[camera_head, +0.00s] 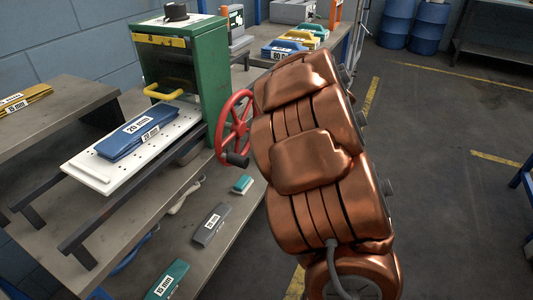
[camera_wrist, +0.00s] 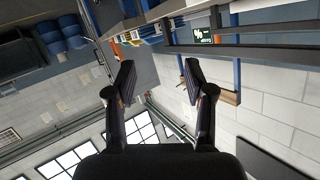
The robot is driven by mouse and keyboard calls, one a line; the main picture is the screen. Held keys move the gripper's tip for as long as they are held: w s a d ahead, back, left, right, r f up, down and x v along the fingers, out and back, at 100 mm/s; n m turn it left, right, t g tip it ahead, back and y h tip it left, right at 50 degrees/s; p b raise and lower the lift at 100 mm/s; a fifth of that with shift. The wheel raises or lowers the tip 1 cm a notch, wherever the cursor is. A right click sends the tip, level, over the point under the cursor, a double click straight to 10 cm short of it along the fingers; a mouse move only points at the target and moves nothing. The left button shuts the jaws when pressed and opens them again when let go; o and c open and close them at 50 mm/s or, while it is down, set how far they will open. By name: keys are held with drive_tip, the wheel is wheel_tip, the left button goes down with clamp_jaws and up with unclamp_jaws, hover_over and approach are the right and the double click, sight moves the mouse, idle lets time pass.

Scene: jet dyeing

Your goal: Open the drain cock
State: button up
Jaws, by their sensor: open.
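I cannot make out a drain cock in either view. A red handwheel (camera_head: 235,128) with a dark knob stands upright at the side of a green machine (camera_head: 197,70) in the head view. My copper-coloured arm (camera_head: 318,150) fills the middle of that view and hides what lies behind it. My gripper (camera_wrist: 158,80) shows in the wrist view with its two dark fingers spread apart and nothing between them. It does not show in the head view, so its distance to the handwheel cannot be told.
A blue block labelled 25 mm (camera_head: 135,137) lies on a white perforated plate (camera_head: 95,170) in front of the machine. Grey and teal blocks (camera_head: 167,281) lie on a lower shelf. Blue drums (camera_head: 428,27) stand at the back. The floor (camera_head: 455,120) to the right is clear.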

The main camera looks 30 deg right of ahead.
drive_tip(key=a+f+t+y+b, duration=0.25)
drive_tip(key=f+y+b, duration=0.3)
drive_tip(key=f, duration=0.45)
drive_tip(key=a+f+t+y+b, duration=0.1)
drive_tip(key=a+f+y+b, duration=0.5)
drive_tip(key=f, duration=0.5)
drive_tip(key=shift+n+y, duration=0.3)
drive_tip(key=shift+y, duration=0.15)
drive_tip(key=shift+w+a+r+b, duration=0.1)
drive_tip(key=shift+w+b, duration=0.75)
drive_tip(key=shift+w, duration=2.65)
drive_tip(key=shift+c, duration=0.2)
clamp_jaws()
